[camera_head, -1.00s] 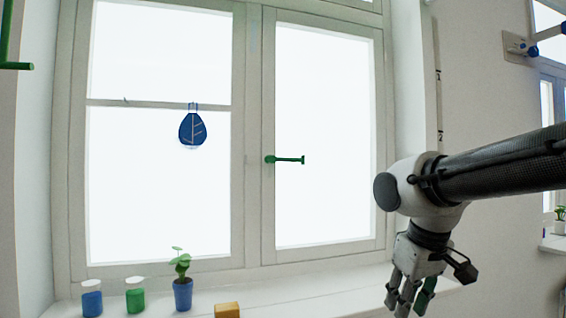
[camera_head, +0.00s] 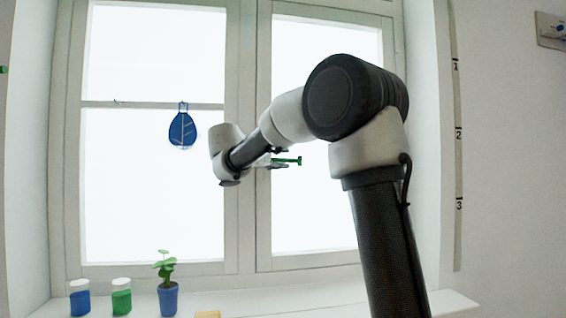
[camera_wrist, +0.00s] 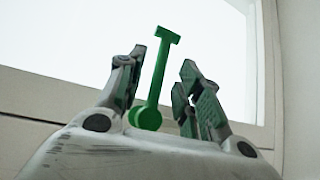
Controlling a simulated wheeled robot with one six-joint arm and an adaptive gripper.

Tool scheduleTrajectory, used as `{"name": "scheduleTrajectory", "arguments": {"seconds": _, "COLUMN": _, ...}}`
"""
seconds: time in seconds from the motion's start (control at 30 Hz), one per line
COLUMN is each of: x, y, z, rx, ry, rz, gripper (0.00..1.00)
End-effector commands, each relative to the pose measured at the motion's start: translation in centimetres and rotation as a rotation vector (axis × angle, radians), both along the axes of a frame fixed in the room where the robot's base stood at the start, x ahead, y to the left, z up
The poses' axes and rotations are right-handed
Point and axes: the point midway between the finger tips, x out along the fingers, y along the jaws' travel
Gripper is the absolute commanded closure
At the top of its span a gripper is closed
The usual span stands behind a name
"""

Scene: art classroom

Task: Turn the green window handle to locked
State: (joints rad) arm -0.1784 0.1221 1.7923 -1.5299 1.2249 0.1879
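The green window handle (camera_head: 288,161) is on the window's middle frame and sticks out level to the right over the bright pane. My arm hides its pivot end in the head view. In the wrist view the handle (camera_wrist: 158,75) shows whole, with a round pivot and a T-shaped end. My gripper (camera_wrist: 163,61) is open, its fingers on either side of the handle with gaps visible on both sides. In the head view my gripper (camera_head: 272,163) is partly hidden behind my wrist, right at the handle.
On the sill (camera_head: 250,299) stand a blue paint jar (camera_head: 80,298), a green paint jar (camera_head: 121,296), a potted plant (camera_head: 167,285) and a yellowish block (camera_head: 208,314).

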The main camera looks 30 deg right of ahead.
Motion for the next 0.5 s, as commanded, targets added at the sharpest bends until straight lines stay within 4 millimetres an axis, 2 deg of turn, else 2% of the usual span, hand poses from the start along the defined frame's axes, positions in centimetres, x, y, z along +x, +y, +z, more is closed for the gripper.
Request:
{"name": "scheduleTrajectory", "arguments": {"seconds": 0.2, "x": 1.5, "y": -3.0, "z": -0.6, "rx": 0.001, "ry": 0.001, "rz": -0.002, "gripper": 0.65}}
{"name": "scheduleTrajectory", "arguments": {"seconds": 0.5, "x": 2.1, "y": -4.0, "z": -0.7, "rx": 0.002, "ry": 0.001, "rz": 0.001, "gripper": 0.65}}
